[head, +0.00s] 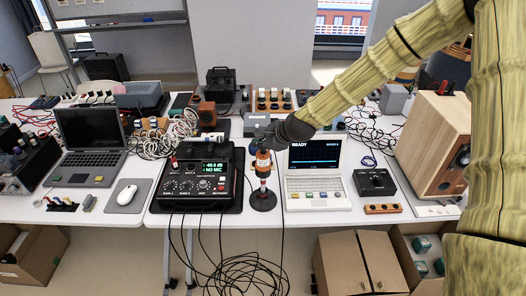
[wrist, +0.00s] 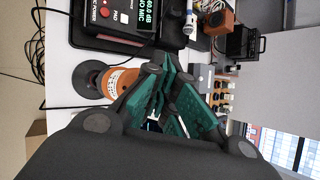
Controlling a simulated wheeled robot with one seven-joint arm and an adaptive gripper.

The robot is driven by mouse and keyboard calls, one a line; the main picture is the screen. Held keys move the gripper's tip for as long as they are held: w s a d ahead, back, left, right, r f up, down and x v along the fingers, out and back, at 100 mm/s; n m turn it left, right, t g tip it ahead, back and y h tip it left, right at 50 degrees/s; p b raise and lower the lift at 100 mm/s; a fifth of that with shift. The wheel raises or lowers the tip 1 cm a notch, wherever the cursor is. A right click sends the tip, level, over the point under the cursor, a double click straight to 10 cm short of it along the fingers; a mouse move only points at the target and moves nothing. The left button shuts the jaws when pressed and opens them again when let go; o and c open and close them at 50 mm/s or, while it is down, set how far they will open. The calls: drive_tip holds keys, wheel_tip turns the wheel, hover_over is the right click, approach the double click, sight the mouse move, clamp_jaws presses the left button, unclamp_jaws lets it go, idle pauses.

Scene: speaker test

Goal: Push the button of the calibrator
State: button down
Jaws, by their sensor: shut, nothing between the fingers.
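The calibrator (head: 263,163) is a small orange cylinder with a white label and dark parts. It stands upright on a short stand with a round black base (head: 262,200), between the mixer-like box and the white instrument. It also shows in the wrist view as the orange body (wrist: 121,82), left of my fingers. My gripper (head: 263,139) is shut and empty, close above or behind the calibrator's top in the head view. Its green fingers show in the wrist view (wrist: 165,68). I cannot tell whether they touch the calibrator. The button is not clearly visible.
A black meter box (head: 200,188) reading NO MIC stands left of the stand. A white instrument (head: 316,172) reading READY stands right. A black knob box (head: 374,182) and a wooden speaker (head: 437,143) lie further right. Cables (head: 245,268) hang in front.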

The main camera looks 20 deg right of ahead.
sight(261, 152)
drive_tip(key=shift+f+b, duration=0.3)
drive_tip(key=shift+f, duration=0.15)
idle(0.5)
drive_tip(key=shift+r, duration=0.1)
drive_tip(key=shift+r+p, duration=0.65)
drive_tip(key=shift+r, duration=0.25)
drive_tip(key=shift+r+p, duration=2)
drive_tip(key=shift+r, duration=0.95)
